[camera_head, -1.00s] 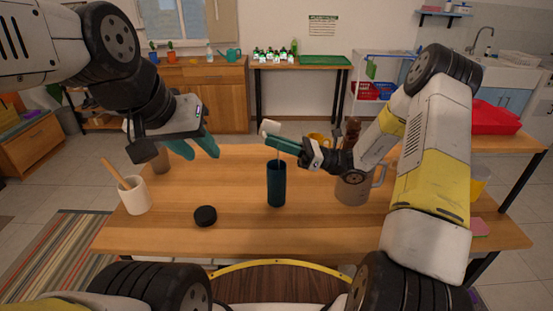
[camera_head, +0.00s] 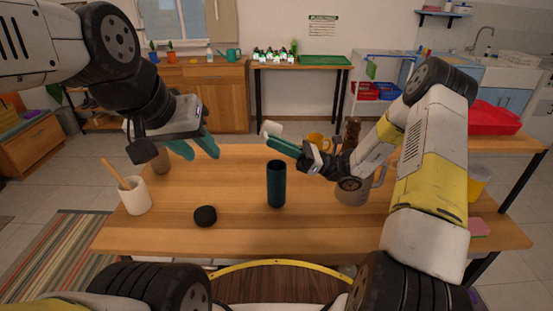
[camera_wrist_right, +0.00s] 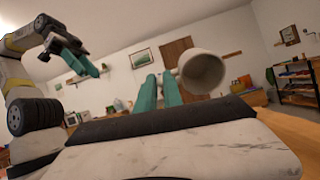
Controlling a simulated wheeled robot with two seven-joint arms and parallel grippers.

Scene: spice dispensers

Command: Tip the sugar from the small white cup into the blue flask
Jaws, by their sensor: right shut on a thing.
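The small white cup (camera_head: 272,129) is at the fingertips of my right gripper (camera_head: 280,145), which is shut on it. It is held in the air, higher in the picture than the blue flask. In the right wrist view the cup (camera_wrist_right: 203,72) is beside the teal fingers, its round mouth facing the camera; its inside looks pale and I cannot make out sugar. The dark blue flask (camera_head: 276,185) stands upright and open on the table. My left gripper (camera_head: 196,148) is open and empty above the table's left part.
On the wooden table (camera_head: 240,235) are a black round lid (camera_head: 205,216), a cream pot (camera_head: 135,196) with a wooden stick, a grey-brown jug (camera_head: 352,193), a yellow mug (camera_head: 318,140) and a brown mill (camera_head: 353,131). The table between lid and flask is clear.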

